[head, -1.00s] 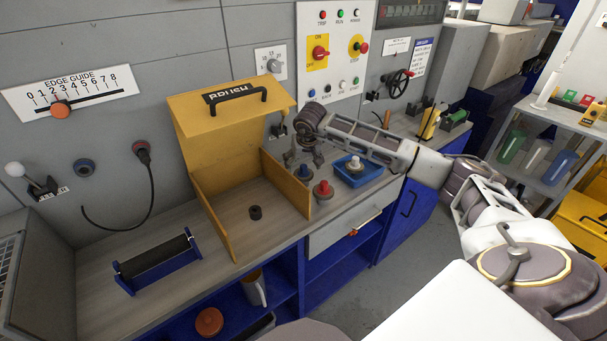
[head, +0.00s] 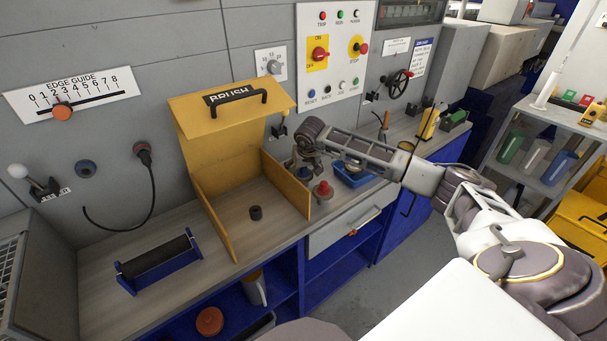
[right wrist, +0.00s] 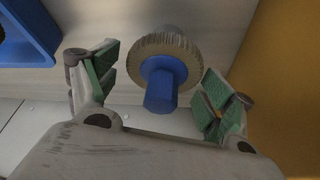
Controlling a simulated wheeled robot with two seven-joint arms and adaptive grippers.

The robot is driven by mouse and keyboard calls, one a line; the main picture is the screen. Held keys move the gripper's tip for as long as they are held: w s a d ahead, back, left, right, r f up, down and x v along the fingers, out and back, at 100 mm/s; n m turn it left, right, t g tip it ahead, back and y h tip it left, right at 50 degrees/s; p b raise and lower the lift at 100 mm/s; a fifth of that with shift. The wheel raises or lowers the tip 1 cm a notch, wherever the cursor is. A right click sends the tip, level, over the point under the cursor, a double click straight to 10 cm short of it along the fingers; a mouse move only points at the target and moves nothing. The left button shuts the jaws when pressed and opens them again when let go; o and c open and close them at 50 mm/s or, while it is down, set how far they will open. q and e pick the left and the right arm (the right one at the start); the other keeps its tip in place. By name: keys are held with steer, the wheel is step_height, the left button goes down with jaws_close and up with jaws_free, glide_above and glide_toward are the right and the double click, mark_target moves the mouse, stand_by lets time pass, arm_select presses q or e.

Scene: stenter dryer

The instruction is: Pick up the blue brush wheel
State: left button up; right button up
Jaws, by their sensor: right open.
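The blue brush wheel (right wrist: 165,75) stands on the worktop, with a blue stem and a ring of pale bristles. In the head view the blue brush wheel (head: 303,173) is partly hidden by my right gripper. My right gripper (head: 306,165) is low over it. In the right wrist view, my open right gripper (right wrist: 160,85) has one green-padded finger on each side of the wheel. A gap shows on both sides, and nothing is held. My left gripper is not in view.
A red brush wheel (head: 322,191) stands just in front. A blue tray (head: 350,180) is to the right, and a yellow open box (head: 218,205) with a small dark ring (head: 256,212) is to the left. The wall panel is close behind.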

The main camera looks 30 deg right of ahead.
steer(key=shift+w+f, duration=0.25)
steer(key=shift+f, duration=0.35)
steer(key=shift+d+f, duration=0.1)
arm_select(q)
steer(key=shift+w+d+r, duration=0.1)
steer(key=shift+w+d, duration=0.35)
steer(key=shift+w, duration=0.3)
arm_select(e)
steer(key=c, duration=1)
steer(key=shift+c, duration=0.3)
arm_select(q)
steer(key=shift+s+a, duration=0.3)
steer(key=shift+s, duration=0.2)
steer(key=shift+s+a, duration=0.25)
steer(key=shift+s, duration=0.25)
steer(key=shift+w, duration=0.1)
